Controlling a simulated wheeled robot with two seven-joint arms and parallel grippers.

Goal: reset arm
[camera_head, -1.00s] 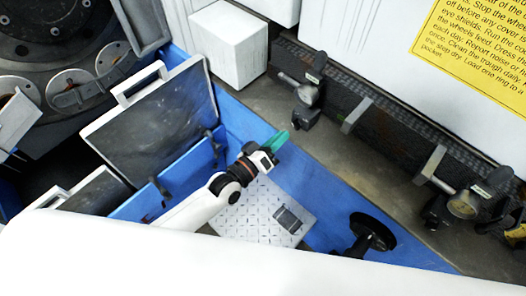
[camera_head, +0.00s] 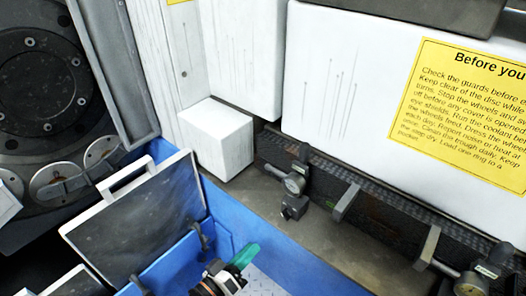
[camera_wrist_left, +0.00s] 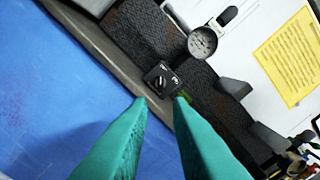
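My left gripper (camera_head: 243,257) has teal fingers and sits low in the head view, above the blue trough (camera_head: 275,262). In the left wrist view its two fingers (camera_wrist_left: 160,100) stand apart with nothing between them, so it is open and empty. A small black block with a knob (camera_wrist_left: 161,79) shows beyond the fingertips, apart from them. The same block (camera_head: 293,207) stands on the grey ledge in the head view. My right gripper is in neither view.
A white box (camera_head: 217,138) stands further back. A grey panel with a white handle (camera_head: 140,220) rises at left. A yellow notice (camera_head: 466,115) is on the white wall.

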